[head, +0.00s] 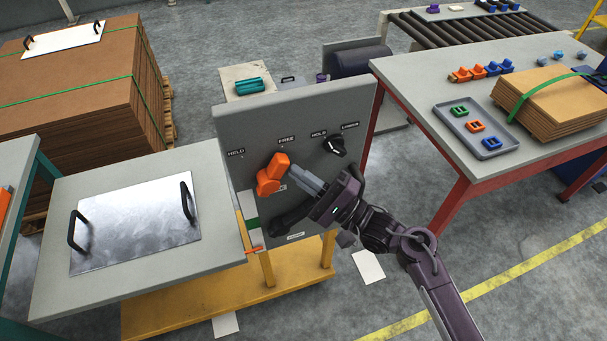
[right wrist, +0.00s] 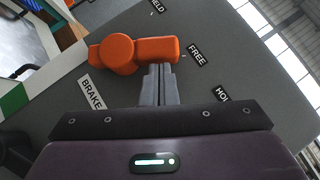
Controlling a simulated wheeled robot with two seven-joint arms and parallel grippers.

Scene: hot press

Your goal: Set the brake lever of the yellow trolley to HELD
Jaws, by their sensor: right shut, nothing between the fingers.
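The yellow trolley (head: 200,302) carries a grey upright panel (head: 240,125). The orange brake lever (head: 271,177) on the panel points up towards the FREE label (head: 286,141); the HELD label (head: 236,153) is to its left. In the right wrist view the lever (right wrist: 135,52) also points at the FREE label (right wrist: 196,54). My right gripper (head: 295,172) is shut and empty, its fingertips close beside the lever handle on the side away from HELD. I cannot tell whether they touch it. My left gripper is not in view.
A black knob (head: 334,146) with HOLD and LOWER labels is right of the lever. A metal plate (head: 135,225) with two black handles lies on the trolley's grey top. A red-legged table (head: 415,90) stands to the right, and stacked boards (head: 80,85) stand behind left.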

